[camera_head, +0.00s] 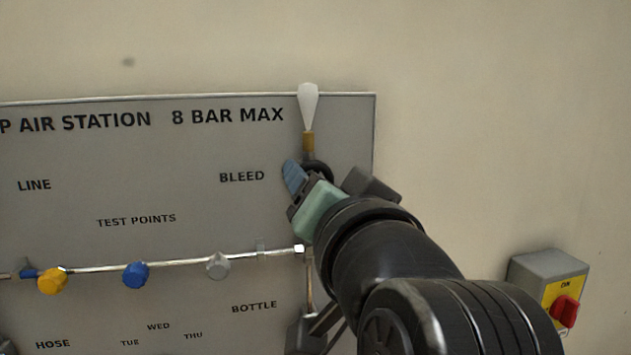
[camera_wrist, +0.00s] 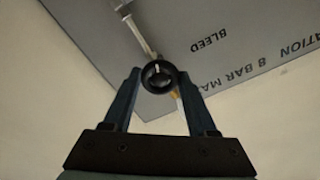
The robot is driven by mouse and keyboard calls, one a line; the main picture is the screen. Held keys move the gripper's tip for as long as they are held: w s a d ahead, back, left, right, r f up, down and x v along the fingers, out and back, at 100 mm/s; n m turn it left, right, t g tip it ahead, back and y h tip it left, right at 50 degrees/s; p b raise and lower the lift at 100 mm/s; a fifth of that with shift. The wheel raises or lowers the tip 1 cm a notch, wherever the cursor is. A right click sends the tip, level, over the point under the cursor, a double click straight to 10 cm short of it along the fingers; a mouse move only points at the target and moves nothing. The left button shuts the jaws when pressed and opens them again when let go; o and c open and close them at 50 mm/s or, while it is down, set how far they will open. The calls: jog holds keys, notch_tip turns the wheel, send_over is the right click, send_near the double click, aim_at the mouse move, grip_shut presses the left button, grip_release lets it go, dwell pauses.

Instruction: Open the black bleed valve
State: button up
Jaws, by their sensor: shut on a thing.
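The black bleed valve knob (camera_wrist: 158,76) is round, with a pale pointer mark on its face, and sits between my fingertips in the wrist view. In the head view only the dark rim of the knob (camera_head: 318,169) shows, right of the BLEED label, below a white tapered outlet (camera_head: 308,107) on a brass fitting. My gripper (camera_wrist: 159,83) is shut on the knob, one blue finger on each side. In the head view my gripper (camera_head: 303,178) comes from the lower right and hides most of the valve.
The grey panel (camera_head: 200,200) carries a horizontal pipe with a yellow knob (camera_head: 52,280), a blue knob (camera_head: 135,274) and a grey knob (camera_head: 217,265). A grey and yellow switch box with a red knob (camera_head: 565,309) is on the wall at right. The wall between is bare.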

jog(key=shift+r+n, duration=0.1)
jog(key=shift+n, duration=1.8)
jog(key=o, duration=1.4)
jog(key=shift+c, duration=0.2)
